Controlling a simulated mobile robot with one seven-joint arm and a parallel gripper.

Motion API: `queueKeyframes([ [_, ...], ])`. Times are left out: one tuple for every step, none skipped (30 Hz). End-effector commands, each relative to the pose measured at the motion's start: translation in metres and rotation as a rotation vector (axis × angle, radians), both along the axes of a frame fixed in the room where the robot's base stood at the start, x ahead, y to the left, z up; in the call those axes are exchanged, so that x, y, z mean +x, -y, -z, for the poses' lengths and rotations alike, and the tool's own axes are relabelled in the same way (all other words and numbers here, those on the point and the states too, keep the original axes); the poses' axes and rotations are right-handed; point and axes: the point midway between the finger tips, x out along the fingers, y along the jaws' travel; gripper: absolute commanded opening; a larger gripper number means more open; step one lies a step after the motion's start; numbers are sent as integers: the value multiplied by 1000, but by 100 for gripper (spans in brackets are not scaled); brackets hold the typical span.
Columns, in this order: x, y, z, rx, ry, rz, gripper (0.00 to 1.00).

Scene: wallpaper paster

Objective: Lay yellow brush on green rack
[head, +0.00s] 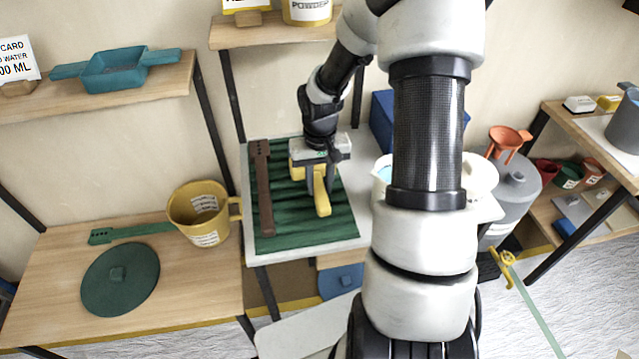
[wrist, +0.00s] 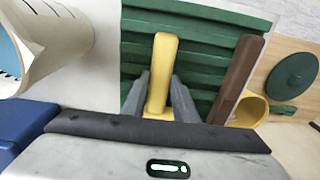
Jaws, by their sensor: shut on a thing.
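The yellow brush (head: 321,198) is in my gripper (head: 322,175), over the right part of the green rack (head: 338,228). In the wrist view the yellow brush (wrist: 160,75) stands between my gripper's two grey fingers (wrist: 160,98), which are shut on it. Its handle points toward the front of the rack. The green rack (wrist: 205,50) is ridged and lies on a white table. I cannot tell whether the brush touches the rack. The brush's rear end is hidden by my gripper in the head view.
A brown slotted tool (head: 262,190) lies along the rack's left side. A yellow mug (head: 197,210), a green round lid (head: 119,279) and a green handled tool (head: 130,232) are on the wooden table at left. A blue box (head: 383,122) stands behind my arm.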

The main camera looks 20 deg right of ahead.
Motion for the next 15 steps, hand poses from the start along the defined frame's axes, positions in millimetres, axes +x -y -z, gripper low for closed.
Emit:
queueKeyframes([
  [0, 0, 0, 0, 1, 0, 0],
  [0, 0, 0, 0, 1, 0, 0],
  [0, 0, 0, 0, 1, 0, 0],
  [0, 0, 1, 0, 1, 0, 0],
  [0, 0, 1, 0, 1, 0, 0],
  [0, 0, 2, 0, 1, 0, 0],
  [0, 0, 3, 0, 1, 0, 0],
  [0, 0, 3, 0, 1, 0, 0],
  [0, 0, 4, 0, 1, 0, 0],
  [0, 0, 5, 0, 1, 0, 0],
  [0, 0, 5, 0, 1, 0, 0],
  [0, 0, 6, 0, 1, 0, 0],
  [0, 0, 7, 0, 1, 0, 0],
  [0, 0, 7, 0, 1, 0, 0],
  [0, 0, 8, 0, 1, 0, 0],
])
